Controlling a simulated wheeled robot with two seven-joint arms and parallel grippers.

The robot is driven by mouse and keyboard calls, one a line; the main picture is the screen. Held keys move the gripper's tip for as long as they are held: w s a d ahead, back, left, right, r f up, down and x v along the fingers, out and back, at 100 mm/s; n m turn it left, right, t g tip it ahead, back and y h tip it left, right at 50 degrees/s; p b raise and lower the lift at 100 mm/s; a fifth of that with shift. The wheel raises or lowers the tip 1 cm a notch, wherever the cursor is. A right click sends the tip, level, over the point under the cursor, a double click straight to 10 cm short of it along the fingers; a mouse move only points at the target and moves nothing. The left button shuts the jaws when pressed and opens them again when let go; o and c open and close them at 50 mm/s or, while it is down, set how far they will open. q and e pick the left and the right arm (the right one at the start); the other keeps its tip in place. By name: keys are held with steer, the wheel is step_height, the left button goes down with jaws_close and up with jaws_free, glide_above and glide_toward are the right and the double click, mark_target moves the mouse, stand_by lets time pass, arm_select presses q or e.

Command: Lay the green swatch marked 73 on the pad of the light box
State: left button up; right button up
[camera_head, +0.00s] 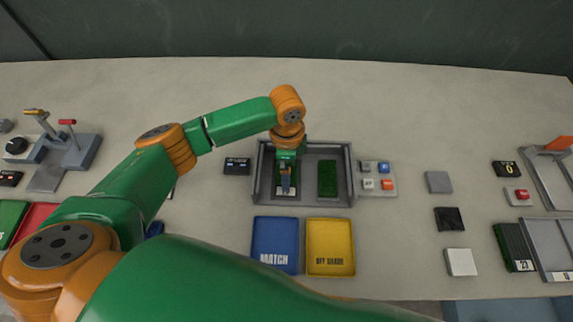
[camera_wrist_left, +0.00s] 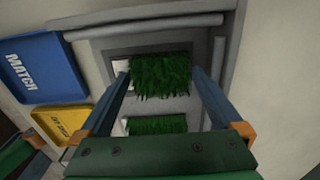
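The light box (camera_head: 348,198) is a grey open-topped tray on the bench. My left gripper (camera_head: 285,188) reaches down into its left half. In the left wrist view a green swatch (camera_wrist_left: 162,76) fills the gap between the fingertips, which appear shut on its two ends. A white patch shows beside the left fingertip, with no readable number. In the head view my gripper mostly hides this swatch and the pad. I cannot tell whether it touches the pad. A second green swatch (camera_head: 327,178) lies in the right half of the box, and in the wrist view (camera_wrist_left: 157,125). My right gripper is not in view.
A blue MATCH tray (camera_head: 275,240) and a yellow OFF GRADE tray (camera_head: 330,245) lie in front of the box. A button panel (camera_head: 377,179) stands right of it, a small dark display (camera_head: 237,166) left. A swatch marked 21 (camera_head: 512,245) lies far right.

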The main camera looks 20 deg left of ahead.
arm_select(q)
steer(key=shift+r, duration=0.15)
step_height(320, 180, up, 12)
steer(key=shift+b, duration=0.4)
